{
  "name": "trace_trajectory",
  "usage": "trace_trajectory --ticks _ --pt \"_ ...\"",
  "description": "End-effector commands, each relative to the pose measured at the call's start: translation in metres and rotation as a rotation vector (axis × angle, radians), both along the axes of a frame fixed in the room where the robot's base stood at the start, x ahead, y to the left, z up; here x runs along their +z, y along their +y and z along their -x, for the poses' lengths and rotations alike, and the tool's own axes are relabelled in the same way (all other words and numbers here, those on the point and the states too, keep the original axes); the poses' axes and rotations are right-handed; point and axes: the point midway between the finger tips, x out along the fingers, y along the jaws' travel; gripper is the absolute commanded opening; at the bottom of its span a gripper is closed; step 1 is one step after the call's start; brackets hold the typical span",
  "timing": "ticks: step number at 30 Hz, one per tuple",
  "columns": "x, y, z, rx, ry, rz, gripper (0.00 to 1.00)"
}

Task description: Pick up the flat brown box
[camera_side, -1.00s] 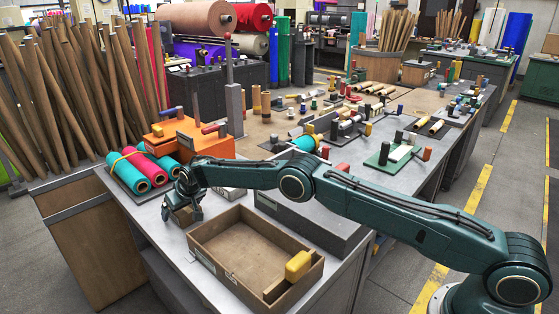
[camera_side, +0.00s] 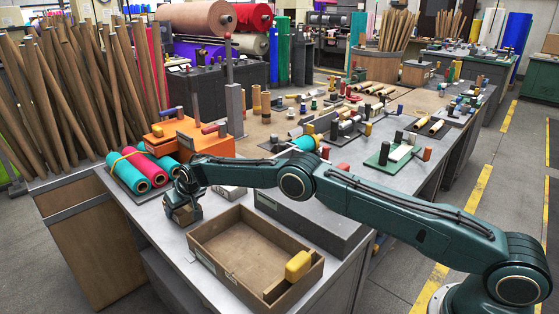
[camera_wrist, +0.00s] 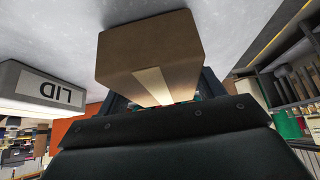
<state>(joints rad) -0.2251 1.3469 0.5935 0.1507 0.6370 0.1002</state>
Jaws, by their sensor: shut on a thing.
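The flat brown box (camera_wrist: 150,48), with a pale strip of tape, fills the upper middle of the wrist view. My gripper (camera_side: 184,213) points down and is shut on the box. In the wrist view the dark gripper body hides the box's lower part and most of the fingers. I cannot tell whether the box touches the table.
An open wooden tray (camera_side: 228,276) with a yellow block (camera_side: 298,265) stands to the right. Teal and pink rolls (camera_side: 140,169) and an orange box (camera_side: 196,140) lie behind.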

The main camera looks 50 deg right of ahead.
Motion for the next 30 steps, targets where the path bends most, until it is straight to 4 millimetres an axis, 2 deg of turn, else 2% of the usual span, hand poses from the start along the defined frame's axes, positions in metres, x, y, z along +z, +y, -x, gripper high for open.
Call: trace_trajectory --ticks 18,24,30 --pt "0.082 0.000 -0.001 -0.001 -0.004 -0.001 0.36" --pt "0.094 0.000 0.000 -0.001 -0.001 -0.001 0.36" --pt "0.096 0.000 0.000 0.000 -0.001 0.000 0.36"
